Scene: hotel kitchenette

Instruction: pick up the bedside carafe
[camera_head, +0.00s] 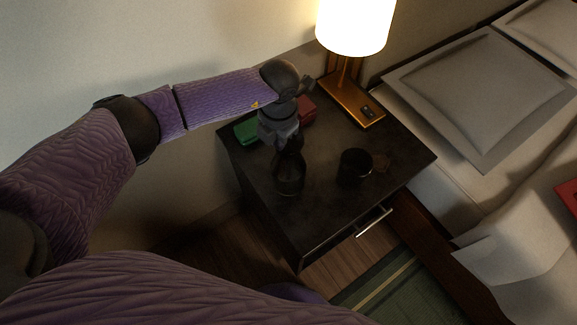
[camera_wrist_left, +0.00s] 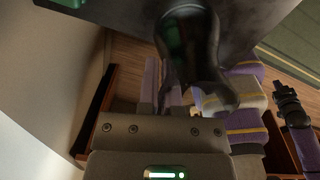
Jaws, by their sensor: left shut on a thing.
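The bedside carafe (camera_head: 289,177) is a dark, smoky bottle with a narrow neck and wide body, upright over the front left of the black nightstand (camera_head: 325,215). My left gripper (camera_head: 287,142) reaches down from above and is shut on its neck. In the left wrist view, the carafe (camera_wrist_left: 190,45) extends away from the jaws (camera_wrist_left: 170,88). The gripper hides part of the neck. I cannot tell whether the base touches the nightstand top. A dark end piece of what looks like my right arm (camera_wrist_left: 289,103) shows at the right of the wrist view; its jaws are unclear.
A dark cup (camera_head: 355,166) stands right of the carafe, beside a small brown item (camera_head: 381,163). A green object (camera_head: 246,132) and a red object (camera_head: 307,108) lie behind, near the gripper. A lit lamp (camera_head: 352,105) stands at the back. The bed (camera_head: 470,95) is right.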

